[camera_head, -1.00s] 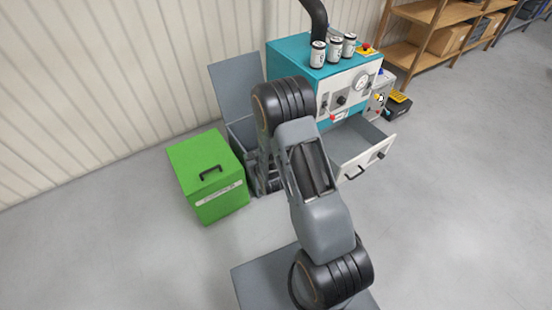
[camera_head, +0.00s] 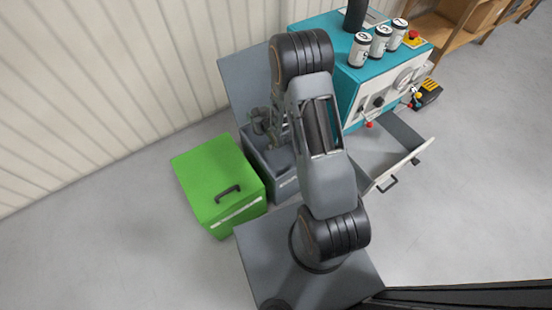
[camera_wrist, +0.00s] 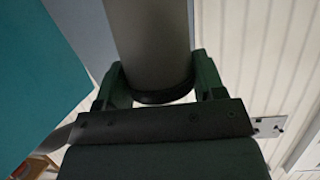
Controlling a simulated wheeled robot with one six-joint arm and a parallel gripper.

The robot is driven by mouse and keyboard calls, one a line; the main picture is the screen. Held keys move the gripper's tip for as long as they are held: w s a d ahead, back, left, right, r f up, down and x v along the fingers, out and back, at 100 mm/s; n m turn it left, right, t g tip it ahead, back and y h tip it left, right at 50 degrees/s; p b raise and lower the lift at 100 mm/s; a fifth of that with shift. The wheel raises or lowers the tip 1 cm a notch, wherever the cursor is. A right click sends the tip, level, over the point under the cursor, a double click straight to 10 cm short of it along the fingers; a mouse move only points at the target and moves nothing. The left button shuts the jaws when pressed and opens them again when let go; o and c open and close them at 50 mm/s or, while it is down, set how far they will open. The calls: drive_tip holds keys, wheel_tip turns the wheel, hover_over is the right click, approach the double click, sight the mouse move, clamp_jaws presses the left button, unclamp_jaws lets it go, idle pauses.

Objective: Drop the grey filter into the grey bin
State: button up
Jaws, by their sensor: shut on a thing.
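The grey filter (camera_wrist: 148,35) is a smooth grey cylinder with a dark rim at its near end. In the wrist view my gripper (camera_wrist: 160,78) is shut on it, with one green finger on each side. The grey bin (camera_head: 286,188) stands between the green box and the teal machine, its lid (camera_head: 243,85) raised against the wall side. In the head view my gripper end is at the bin's opening, partly behind my arm. The filter cannot be clearly made out there, and I cannot tell how deep it is.
The closed green box (camera_head: 215,185) with a black handle stands left of the bin. The teal machine (camera_head: 345,85) stands to the right, with three labelled cans on top and its drawer (camera_head: 400,150) pulled open. Grey floor is free at lower left and right.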

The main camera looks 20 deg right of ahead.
drive_tip(key=w+d+f+n+g+y+b, duration=0.1)
drive_tip(key=d+f+n+g+y, duration=0.15)
drive_tip(key=d+n+y, duration=0.55)
wheel_tip(320, 180, down, 6)
drive_tip(key=d+m+h+b, duration=0.2)
drive_tip(key=b, duration=0.3)
drive_tip(key=shift+f+m, duration=0.25)
drive_tip(key=shift+m, duration=0.05)
drive_tip(key=shift+s+t, duration=0.1)
drive_tip(key=shift+t, duration=0.15)
drive_tip(key=o, duration=1.1)
drive_tip(key=p+v, duration=0.4)
drive_tip(key=v, duration=0.9)
drive_tip(key=shift+s+d+r, duration=0.15)
drive_tip(key=shift+s+r, duration=0.1)
drive_tip(key=shift+s, duration=0.05)
